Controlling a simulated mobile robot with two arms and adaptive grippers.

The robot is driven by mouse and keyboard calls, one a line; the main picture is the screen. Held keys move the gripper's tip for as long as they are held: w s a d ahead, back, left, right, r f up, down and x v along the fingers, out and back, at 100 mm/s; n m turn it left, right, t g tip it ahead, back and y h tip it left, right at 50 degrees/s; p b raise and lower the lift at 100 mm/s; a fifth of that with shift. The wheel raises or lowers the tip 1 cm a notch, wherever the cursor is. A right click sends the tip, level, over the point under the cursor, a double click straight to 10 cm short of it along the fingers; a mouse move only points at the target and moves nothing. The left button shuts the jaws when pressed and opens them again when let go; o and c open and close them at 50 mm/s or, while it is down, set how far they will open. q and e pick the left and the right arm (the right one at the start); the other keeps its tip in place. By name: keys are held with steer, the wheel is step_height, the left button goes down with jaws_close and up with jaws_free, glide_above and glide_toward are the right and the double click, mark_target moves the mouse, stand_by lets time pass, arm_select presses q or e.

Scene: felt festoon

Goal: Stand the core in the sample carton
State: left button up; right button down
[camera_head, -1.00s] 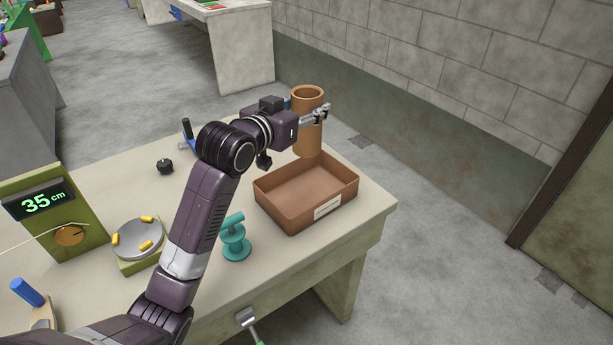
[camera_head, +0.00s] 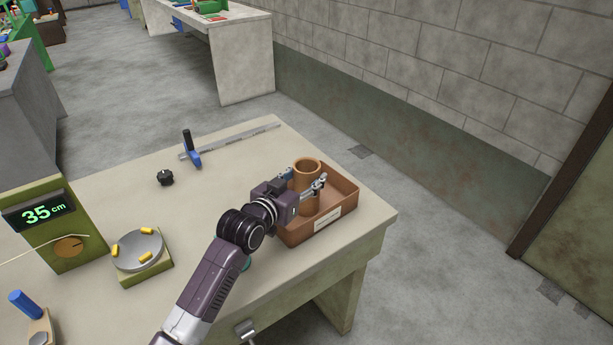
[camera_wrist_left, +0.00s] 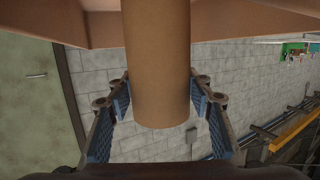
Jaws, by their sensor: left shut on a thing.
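The core (camera_head: 307,204) is an upright brown tube, open at the top. It stands within the walls of the brown sample carton (camera_head: 345,207) at the table's right end. My left gripper (camera_head: 304,181) is shut on the core's upper part, one finger on each side. In the left wrist view the core (camera_wrist_left: 157,60) runs between the blue-padded fingers, with the carton (camera_wrist_left: 100,30) at the top edge. The core's lower end is hidden, so I cannot tell whether it touches the carton floor. My right gripper is not in view.
A blue-handled caliper (camera_head: 230,140) and a black knob (camera_head: 165,178) lie behind my arm. A scale with yellow pieces (camera_head: 140,250) and a green box with a 35 cm display (camera_head: 75,245) stand left. The table between is clear.

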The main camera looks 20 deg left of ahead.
arm_select(q)
steer(key=o, duration=1.2)
steer(key=shift+s, duration=0.1)
steer(key=b+v, duration=0.1)
steer(key=v, duration=1.1)
